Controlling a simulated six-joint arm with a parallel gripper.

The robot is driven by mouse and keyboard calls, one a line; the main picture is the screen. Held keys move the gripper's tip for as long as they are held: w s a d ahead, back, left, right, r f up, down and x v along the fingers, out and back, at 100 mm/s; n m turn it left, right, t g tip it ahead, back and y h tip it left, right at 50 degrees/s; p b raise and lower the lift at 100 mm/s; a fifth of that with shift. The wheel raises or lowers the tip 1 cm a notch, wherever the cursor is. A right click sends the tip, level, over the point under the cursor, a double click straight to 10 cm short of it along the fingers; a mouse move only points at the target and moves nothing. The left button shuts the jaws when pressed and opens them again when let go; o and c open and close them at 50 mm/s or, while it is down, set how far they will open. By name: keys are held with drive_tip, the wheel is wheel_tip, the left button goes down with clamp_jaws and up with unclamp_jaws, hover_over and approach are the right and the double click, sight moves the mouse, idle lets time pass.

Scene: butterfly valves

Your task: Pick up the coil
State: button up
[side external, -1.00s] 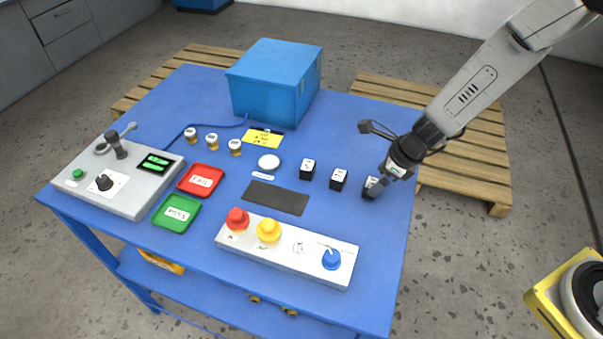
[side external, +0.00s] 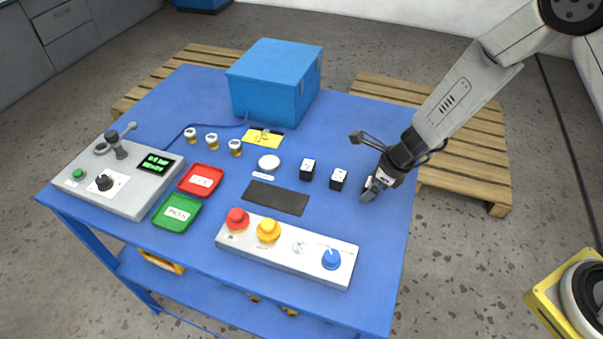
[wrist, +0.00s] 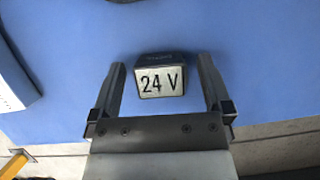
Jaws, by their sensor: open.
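A dark block-shaped coil (wrist: 162,77) with a white "24 V" label sits between the two fingers of my gripper (wrist: 161,63) in the wrist view. The fingers are open, one on each side, with blue showing between each finger and the coil. In the side view my gripper (side external: 368,190) is low at the right part of the table, and it hides most of this coil. Two similar black blocks with white tops, one (side external: 308,169) and another (side external: 338,179), stand in a row to the left of my gripper.
The blue table (side external: 385,240) holds a white panel with knobs (side external: 300,250), a dark mat (side external: 275,197), red (side external: 201,180) and green (side external: 177,211) trays, a grey control box (side external: 120,178) and a blue box (side external: 276,85). The table's right edge is close to my gripper.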

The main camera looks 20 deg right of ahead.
clamp_jaws()
drive_tip(key=shift+r, duration=0.2)
idle(0.3)
drive_tip(key=shift+r, duration=1.25)
drive_tip(key=s+d+r, duration=0.2)
drive_tip(key=s+r, duration=0.8)
drive_tip(key=s, duration=0.3)
drive_tip(key=shift+s+d, duration=0.3)
drive_tip(key=shift+s, duration=0.1)
